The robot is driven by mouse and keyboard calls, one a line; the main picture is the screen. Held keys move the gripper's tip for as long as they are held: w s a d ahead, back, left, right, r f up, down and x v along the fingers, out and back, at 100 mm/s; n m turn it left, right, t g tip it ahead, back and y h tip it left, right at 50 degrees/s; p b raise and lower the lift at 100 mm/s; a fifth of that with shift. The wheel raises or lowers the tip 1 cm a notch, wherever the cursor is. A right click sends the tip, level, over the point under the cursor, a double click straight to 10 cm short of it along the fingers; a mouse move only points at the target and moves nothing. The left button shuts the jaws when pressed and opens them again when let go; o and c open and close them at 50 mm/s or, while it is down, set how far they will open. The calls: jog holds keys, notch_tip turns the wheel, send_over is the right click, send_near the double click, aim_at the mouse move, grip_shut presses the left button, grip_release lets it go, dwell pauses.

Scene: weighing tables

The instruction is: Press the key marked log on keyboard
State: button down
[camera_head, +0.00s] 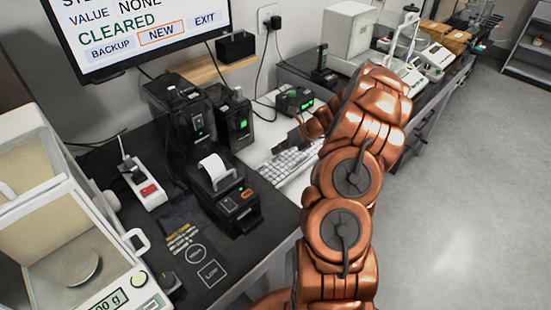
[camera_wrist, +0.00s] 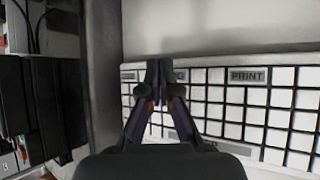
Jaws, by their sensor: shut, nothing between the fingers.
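The keyboard (camera_head: 283,168) is white and lies on the light part of the bench, partly behind my arm in the head view. In the wrist view the keyboard (camera_wrist: 283,104) fills the right side, with a grey key marked PRINT (camera_wrist: 247,75) in its top row. Left of PRINT, a grey marked key (camera_wrist: 181,75) is mostly covered by my fingertips; only a letter like O or G shows, so its full marking is hidden. My gripper (camera_wrist: 160,68) is shut and empty, its tips over that top row. I cannot tell whether they touch. In the head view my gripper (camera_head: 296,137) is small and dark.
Black printers (camera_head: 185,120) stand left of the keyboard, with a label printer (camera_head: 232,200) in front. A small device with a green display (camera_head: 294,101) sits behind it. A monitor (camera_head: 140,30) hangs above. A balance (camera_head: 80,270) stands at left.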

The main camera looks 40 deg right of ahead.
aim_at(278, 157)
jog(key=shift+f+p, duration=0.15)
jog(key=shift+p, duration=0.15)
jog(key=shift+f, duration=0.25)
jog(key=shift+f, duration=0.4)
dwell(0.8)
jog(key=shift+r+p, duration=0.1)
jog(key=shift+p, duration=0.25)
jog(key=shift+r+p, duration=0.75)
jog(key=shift+p, duration=0.15)
jog(key=shift+r, duration=0.1)
notch_tip(278, 157, up, 5)
jog(key=p, duration=0.4)
jog(key=shift+p, duration=0.4)
